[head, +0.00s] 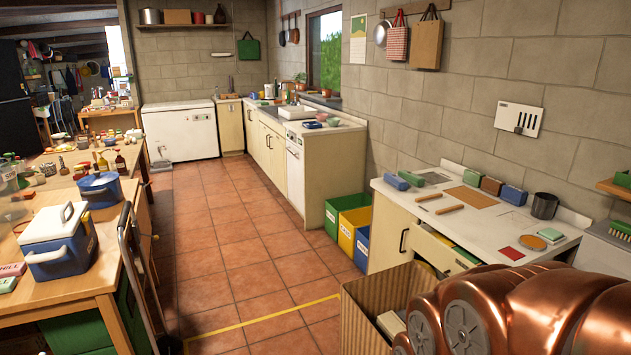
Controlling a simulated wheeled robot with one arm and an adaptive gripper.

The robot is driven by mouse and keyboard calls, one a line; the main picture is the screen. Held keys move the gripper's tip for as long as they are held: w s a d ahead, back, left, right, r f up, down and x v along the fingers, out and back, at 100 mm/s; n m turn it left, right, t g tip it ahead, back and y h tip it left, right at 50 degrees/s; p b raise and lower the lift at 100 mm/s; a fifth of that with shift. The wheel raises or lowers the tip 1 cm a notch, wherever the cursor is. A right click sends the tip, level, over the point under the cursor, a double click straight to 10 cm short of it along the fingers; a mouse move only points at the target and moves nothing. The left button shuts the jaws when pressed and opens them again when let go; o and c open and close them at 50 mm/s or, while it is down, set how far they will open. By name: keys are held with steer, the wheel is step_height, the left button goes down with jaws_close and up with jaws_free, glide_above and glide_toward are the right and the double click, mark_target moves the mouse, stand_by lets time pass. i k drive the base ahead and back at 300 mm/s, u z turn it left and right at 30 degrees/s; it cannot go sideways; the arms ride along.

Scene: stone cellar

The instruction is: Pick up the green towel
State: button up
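I cannot make out for certain which thing is the green towel. A small flat green item (550,235) lies on the right end of the near white counter, behind a round orange-brown disc. Something green (465,256) also shows in the partly open drawer below that counter, mostly hidden. A dark green bag-like cloth (249,47) hangs on the far wall. My gripper is out of view; only copper links of my arm fill the bottom right corner.
The near counter (400,196) holds boxes, boards and a dark pot (545,206). A ribbed cardboard box (378,298) stands in front of it. Green, yellow and blue bins (353,236) stand left of it. A cluttered wooden table (75,288) is at left. The tiled aisle between is clear.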

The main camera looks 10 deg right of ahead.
mark_target(414, 179)
steer(key=u, duration=0.2)
steer(key=i, duration=1.55)
steer(key=u, duration=0.45)
steer(key=i, duration=1.6)
steer(key=z, duration=0.45)
steer(key=i, duration=1)
steer(key=z, duration=1.5)
steer(key=i, duration=2.1)
steer(key=z, duration=0.25)
